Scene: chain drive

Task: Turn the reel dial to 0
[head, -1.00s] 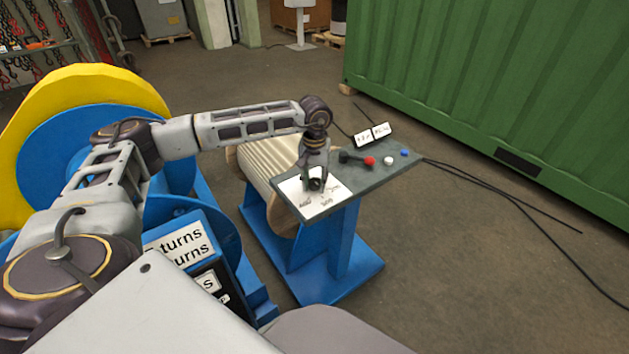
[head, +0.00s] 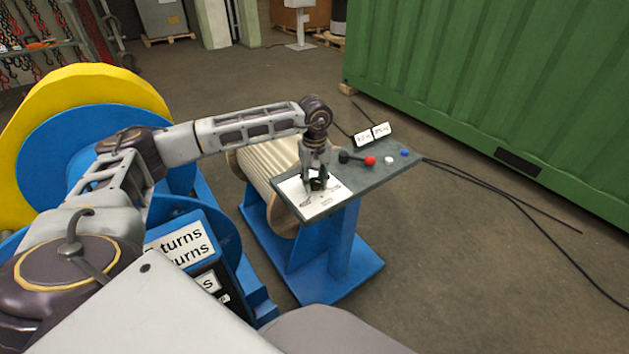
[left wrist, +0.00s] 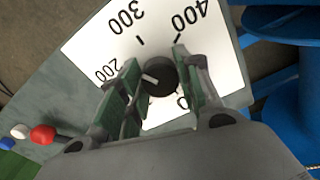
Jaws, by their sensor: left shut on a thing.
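The reel dial is a black round knob (left wrist: 161,77) on a white scale plate (left wrist: 85,42). The left wrist view shows 200, 300 and 400 around it, and part of a 0 below. A short white mark on the knob lies towards the left, the 200 side; its exact reading is unclear. My left gripper (left wrist: 155,74) is shut on the knob, one finger on each side. In the head view my left gripper (head: 316,184) points down over the plate (head: 325,203) and hides most of the knob. My right gripper is not in view.
A green container (head: 490,80) stands at the right.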

